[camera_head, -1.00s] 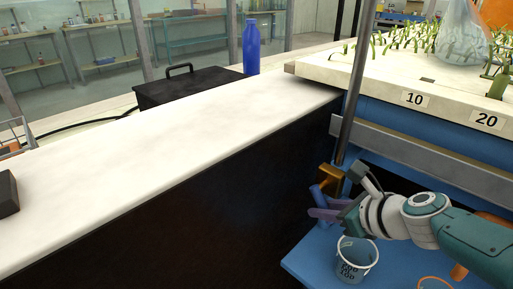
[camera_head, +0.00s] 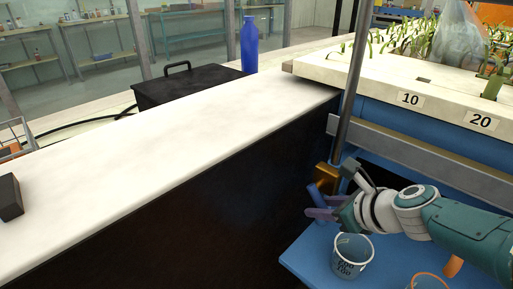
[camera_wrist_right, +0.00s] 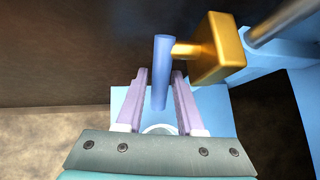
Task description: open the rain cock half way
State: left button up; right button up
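The rain cock has a brass body (camera_head: 325,177) on the grey upright pipe and a blue lever handle (camera_head: 318,196). In the right wrist view the brass body (camera_wrist_right: 222,48) is right of centre, and the blue lever (camera_wrist_right: 161,60) hangs down from its stem. My right gripper (camera_wrist_right: 159,75) is open, with one purple finger on each side of the lever's lower part. I cannot tell whether a finger touches it. In the head view this gripper (camera_head: 321,213) is at the lever's lower end. My left gripper is not in view.
A small marked bucket (camera_head: 351,262) stands on a blue shelf (camera_head: 310,262) below the gripper. The dark side wall (camera_head: 200,215) of the white-topped bench is close on the left. A grey rail (camera_head: 420,157) and the numbered planted bed (camera_head: 350,68) are above the arm.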

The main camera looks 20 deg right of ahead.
jog(key=a+p+v, duration=0.1)
jog(key=p+v, duration=0.7)
jog(key=v, duration=0.1)
jog(key=shift+s+d+r, duration=0.3)
jog(key=shift+d+r, duration=0.05)
jog(key=shift+d, duration=0.1)
jog(key=s+a+r+n+g+y+p, duration=0.15)
jog(key=s+a+r+n, duration=0.3)
jog(key=n, duration=0.65)
jog(key=s+a+r+n+g+y+p, duration=0.15)
jog(key=s+a+r+n+g, duration=0.3)
jog(key=n, duration=0.65)
jog(key=s+a+r+n+h+p, duration=0.35)
jog(key=s+r+n, duration=0.45)
jog(key=r+n, duration=0.35)
notch_tip(320, 180, up, 37)
jog(key=p, duration=3.7)
jog(key=shift+d+n+h, duration=0.35)
jog(key=shift+d+n, duration=0.1)
